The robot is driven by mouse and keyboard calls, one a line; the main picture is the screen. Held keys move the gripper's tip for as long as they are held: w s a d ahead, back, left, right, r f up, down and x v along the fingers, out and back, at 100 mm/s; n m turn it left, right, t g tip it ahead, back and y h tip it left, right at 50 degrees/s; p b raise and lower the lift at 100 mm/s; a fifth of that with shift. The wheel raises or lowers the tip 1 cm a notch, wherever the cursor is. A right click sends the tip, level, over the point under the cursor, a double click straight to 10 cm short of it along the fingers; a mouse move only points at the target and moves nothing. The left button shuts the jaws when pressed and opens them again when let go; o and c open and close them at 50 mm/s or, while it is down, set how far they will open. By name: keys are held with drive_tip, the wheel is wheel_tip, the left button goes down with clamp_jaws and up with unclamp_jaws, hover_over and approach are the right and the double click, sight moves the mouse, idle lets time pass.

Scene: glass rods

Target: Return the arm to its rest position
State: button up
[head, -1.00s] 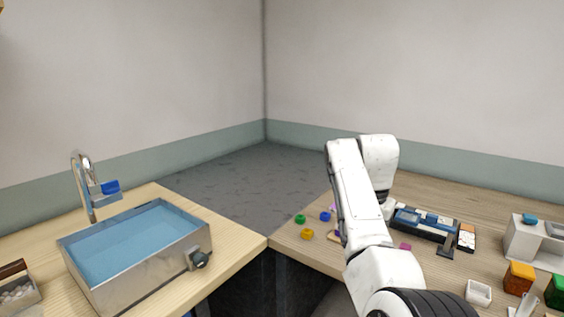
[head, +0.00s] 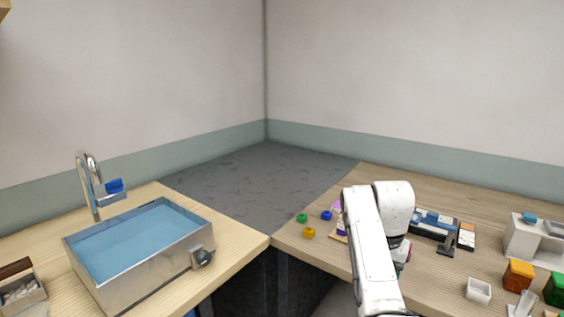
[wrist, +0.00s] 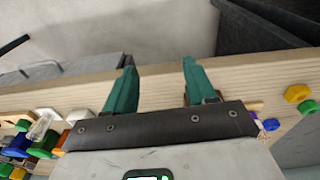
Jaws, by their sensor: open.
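My white arm (head: 370,240) reaches up from the bottom of the head view, bends at its top, and points down over the right table (head: 335,258). My gripper (wrist: 158,65) shows in the wrist view as two green fingers spread apart, with nothing between them. Behind the fingers is the pale wooden table edge. In the head view, the arm mostly hides the gripper, and only a small part shows at its right side.
Green, blue and yellow pieces (head: 308,232) lie left of the arm. A blue-and-white device (head: 432,225), a small white tray (head: 478,290) and an orange box (head: 518,275) stand to the right. A water-filled metal basin (head: 140,250) is on the left table. Floor shows between the tables.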

drive_tip(key=s+d+f+n, duration=0.1)
drive_tip(key=s+d+f, duration=0.3)
drive_tip(key=s+f, duration=0.55)
drive_tip(key=s+d+f+n, duration=0.2)
drive_tip(key=s+d+f, duration=0.1)
drive_tip(key=s+f, duration=0.7)
drive_tip(key=s+a+n, duration=0.2)
drive_tip(key=s+n, duration=0.1)
drive_tip(key=s, duration=2.3)
drive_tip(key=shift+s+a+r+y+p, duration=0.25)
drive_tip(key=shift+a+r+y+p, duration=0.05)
drive_tip(key=shift+a+p, duration=0.1)
